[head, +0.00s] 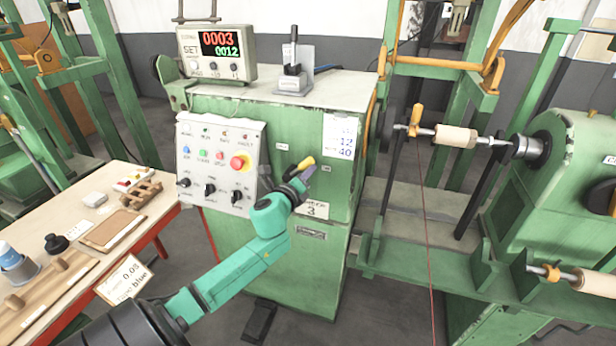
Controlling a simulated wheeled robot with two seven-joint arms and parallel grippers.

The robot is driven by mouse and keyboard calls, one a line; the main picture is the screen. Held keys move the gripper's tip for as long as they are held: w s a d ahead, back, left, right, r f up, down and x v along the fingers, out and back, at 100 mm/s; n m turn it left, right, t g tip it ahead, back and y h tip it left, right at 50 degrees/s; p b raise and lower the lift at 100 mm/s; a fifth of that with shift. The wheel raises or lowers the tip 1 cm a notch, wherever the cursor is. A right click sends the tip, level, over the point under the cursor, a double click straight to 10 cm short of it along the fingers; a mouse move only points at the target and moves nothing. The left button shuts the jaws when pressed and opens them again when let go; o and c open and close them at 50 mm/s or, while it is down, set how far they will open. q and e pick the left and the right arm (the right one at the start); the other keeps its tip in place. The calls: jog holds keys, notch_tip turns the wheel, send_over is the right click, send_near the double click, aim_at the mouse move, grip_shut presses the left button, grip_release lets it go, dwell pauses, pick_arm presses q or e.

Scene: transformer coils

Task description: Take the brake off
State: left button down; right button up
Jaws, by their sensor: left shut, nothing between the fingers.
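A green machine cabinet (300,250) stands in the middle. A black upright lever (293,45) rises from a pale base on its top. A yellow handle-like part (301,166) shows at the cabinet's front, right of the control panel. No part bears a readable brake label, so I cannot tell which one is the brake. My left gripper (306,175) is shut and empty in front of the cabinet. It overlaps the lower end of the yellow part in the picture; whether they touch is unclear. My right gripper is out of view.
The control panel (220,162) has knobs and a red button. A counter display (216,52) reads 0003 and 0012. A spindle with a pale spool (455,136) is at right, with a thin red wire hanging nearby. A worktable (85,262) with tools is at left. A black pedal (258,322) is below.

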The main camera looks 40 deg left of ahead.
pick_arm(q)
jog(key=a+r+n, duration=0.1)
jog(key=a+r+n+p, duration=0.1)
jog(key=n, duration=0.1)
jog(key=shift+s+r+n, duration=0.1)
jog(key=shift+s+n, duration=0.2)
jog(key=shift+s+a+r+n+t+p, duration=0.2)
jog(key=shift+a+n, duration=0.3)
jog(key=shift+n, duration=0.25)
jog(key=shift+s+a+r+n+t+p, duration=0.15)
jog(key=shift+s+a+r+n, duration=0.1)
jog(key=shift+a+n, duration=0.4)
jog(key=shift+s+a+r+n+t+p, duration=0.1)
jog(key=shift+s+a+r+n+t, duration=0.2)
jog(key=shift+n, duration=0.6)
jog(key=shift+w+f, duration=0.1)
jog(key=shift+w, duration=0.05)
jog(key=shift+w, duration=0.1)
